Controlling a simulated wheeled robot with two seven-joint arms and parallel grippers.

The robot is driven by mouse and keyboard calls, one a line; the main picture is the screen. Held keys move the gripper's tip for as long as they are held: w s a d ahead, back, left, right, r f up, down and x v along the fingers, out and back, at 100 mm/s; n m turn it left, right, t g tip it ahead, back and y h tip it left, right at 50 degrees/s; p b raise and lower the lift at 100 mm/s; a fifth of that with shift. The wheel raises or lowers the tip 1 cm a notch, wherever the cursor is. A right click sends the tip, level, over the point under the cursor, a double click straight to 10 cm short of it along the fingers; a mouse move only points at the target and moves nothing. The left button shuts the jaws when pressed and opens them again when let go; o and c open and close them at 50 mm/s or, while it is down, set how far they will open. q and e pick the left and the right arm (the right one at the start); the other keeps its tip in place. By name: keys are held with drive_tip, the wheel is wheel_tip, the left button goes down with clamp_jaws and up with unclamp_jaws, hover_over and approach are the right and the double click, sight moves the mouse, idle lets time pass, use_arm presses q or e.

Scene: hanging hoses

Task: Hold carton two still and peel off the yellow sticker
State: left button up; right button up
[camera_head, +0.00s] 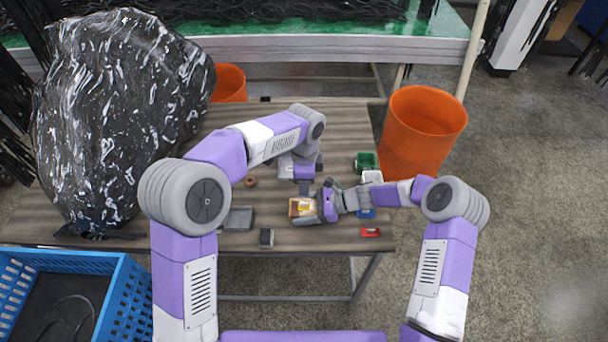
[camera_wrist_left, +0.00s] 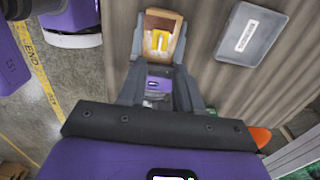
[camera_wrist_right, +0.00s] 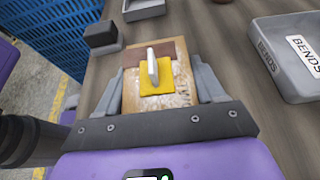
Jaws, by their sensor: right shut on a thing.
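The carton (camera_head: 302,208) is a small brown box on the table, with a worn, light top. A yellow sticker (camera_wrist_right: 157,84) lies on its top, with a pale tab (camera_wrist_right: 152,64) standing up from it. My right gripper (camera_head: 316,207) is shut on the carton, one finger on each side. The carton also shows in the left wrist view (camera_wrist_left: 174,51), beyond the left fingers. My left gripper (camera_head: 304,188) hangs beside the right gripper, near the carton and apart from the sticker. Its fingers are spread, and nothing is seen held between them.
A grey labelled tray (camera_wrist_left: 252,34) and a dark small box (camera_head: 266,238) stand near the carton.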

sight(304, 203)
use_arm(q)
wheel_tip(304, 203, down, 9)
drive_tip(key=shift+f, duration=0.1)
idle(0.4)
clamp_jaws()
idle(2.2)
